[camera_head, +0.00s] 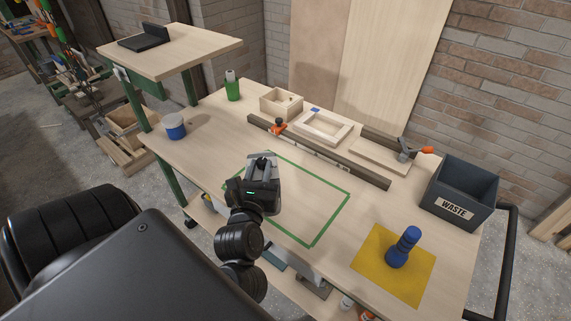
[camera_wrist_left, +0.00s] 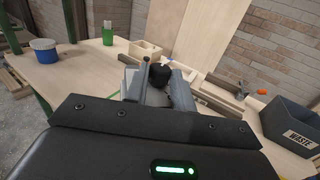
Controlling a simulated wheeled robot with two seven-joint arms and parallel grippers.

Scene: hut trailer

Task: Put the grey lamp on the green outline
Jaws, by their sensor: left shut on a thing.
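My left gripper (camera_head: 262,160) is over the far left part of the green outline (camera_head: 331,219) on the wooden workbench. In the left wrist view its fingers (camera_wrist_left: 163,85) are shut on what looks like the grey lamp, of which a dark rounded part (camera_wrist_left: 159,74) shows between them. Most of the lamp is hidden by the gripper in both views. I cannot tell whether it touches the bench. The inside of the outline looks bare apart from my gripper and arm in front of it. My right gripper is not in view.
Behind the outline lie a long dark bar (camera_head: 340,164), wooden trays (camera_head: 322,128) and a clamp (camera_head: 405,149). A waste bin (camera_head: 460,193), blue tub (camera_head: 174,127) and green cup (camera_head: 232,89) stand near the edges.

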